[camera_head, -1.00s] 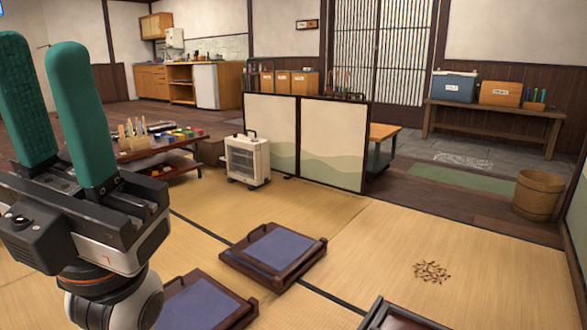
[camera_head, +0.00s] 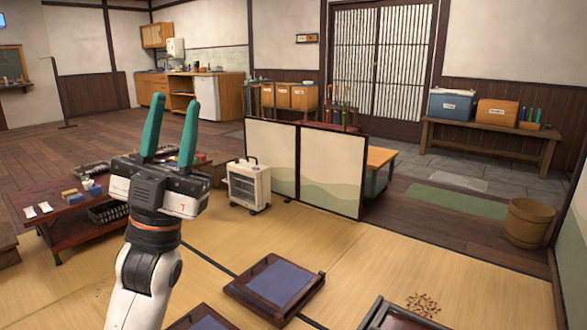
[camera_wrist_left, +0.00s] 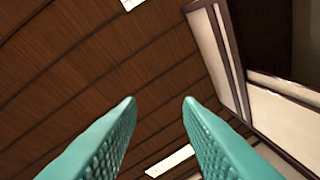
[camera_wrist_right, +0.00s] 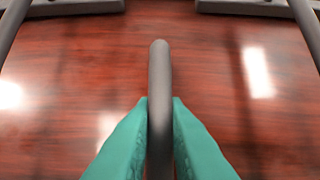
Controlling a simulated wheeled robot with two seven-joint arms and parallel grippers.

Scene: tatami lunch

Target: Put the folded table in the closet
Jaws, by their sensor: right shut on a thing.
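My left gripper (camera_head: 171,122) is raised over the left side of the room in the head view. Its teal fingers are open and empty, and the gap between them is clear in the left wrist view (camera_wrist_left: 160,103). My right gripper (camera_wrist_right: 160,112) is shut on a dark grey tube (camera_wrist_right: 160,70) in the right wrist view. The tube stands over a glossy red-brown wooden surface (camera_wrist_right: 60,75), which looks like the folded table. I cannot make out the closet.
Dark-framed seats with blue cushions (camera_head: 275,284) lie on the tatami. A dark frame (camera_head: 385,312) is cut off at the bottom edge. A low screen (camera_head: 332,165), a white heater (camera_head: 249,186), a low table with goods (camera_head: 60,232) and a basket (camera_head: 529,222) stand around. Open tatami lies at center right.

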